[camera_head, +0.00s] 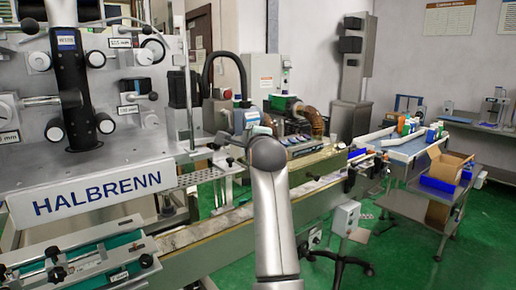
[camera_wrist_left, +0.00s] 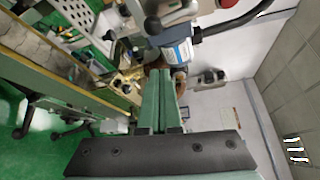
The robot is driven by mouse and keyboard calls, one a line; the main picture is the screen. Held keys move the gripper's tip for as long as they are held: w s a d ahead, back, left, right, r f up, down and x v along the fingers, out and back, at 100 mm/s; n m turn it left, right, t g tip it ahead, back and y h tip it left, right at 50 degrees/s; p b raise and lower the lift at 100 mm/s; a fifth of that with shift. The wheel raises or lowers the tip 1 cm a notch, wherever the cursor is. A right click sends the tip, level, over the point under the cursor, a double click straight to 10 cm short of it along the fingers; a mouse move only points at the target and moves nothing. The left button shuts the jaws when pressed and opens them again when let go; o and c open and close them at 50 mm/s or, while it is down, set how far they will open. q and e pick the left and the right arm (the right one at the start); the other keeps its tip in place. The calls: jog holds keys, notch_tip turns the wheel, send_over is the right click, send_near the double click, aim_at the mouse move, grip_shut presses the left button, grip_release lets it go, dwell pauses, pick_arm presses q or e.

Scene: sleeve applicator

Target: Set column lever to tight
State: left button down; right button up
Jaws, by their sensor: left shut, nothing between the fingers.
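My left gripper (camera_wrist_left: 161,76) shows in the left wrist view with its two green fingers together and nothing between them. Beyond the fingertips are a pale body with a blue label (camera_wrist_left: 181,52) and a brown roller-like part. A lever with a black ball knob (camera_wrist_left: 153,25) shows just above the fingertips, apart from them as far as I can see. In the head view the labelled body (camera_head: 251,117) stands beyond my arm, near small black knobs (camera_head: 230,161). My left fingers are hidden there. I cannot tell which lever is the column lever or how it is set. My right gripper is not in view.
The grey HALBRENN machine (camera_head: 95,192) with several black-knobbed levers fills the left. A black hose (camera_head: 208,72) arches above the labelled body. A conveyor (camera_head: 205,232) runs below. A table with a blue-edged tray (camera_head: 408,148) and a cardboard box (camera_head: 446,166) stand at right.

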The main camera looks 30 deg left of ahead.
pick_arm(q)
jog(key=v, duration=0.3)
jog(key=b+v, duration=0.1)
jog(key=v, duration=0.1)
jog(key=shift+f, duration=0.3)
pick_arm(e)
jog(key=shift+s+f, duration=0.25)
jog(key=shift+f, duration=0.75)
pick_arm(q)
jog(key=shift+d, duration=0.1)
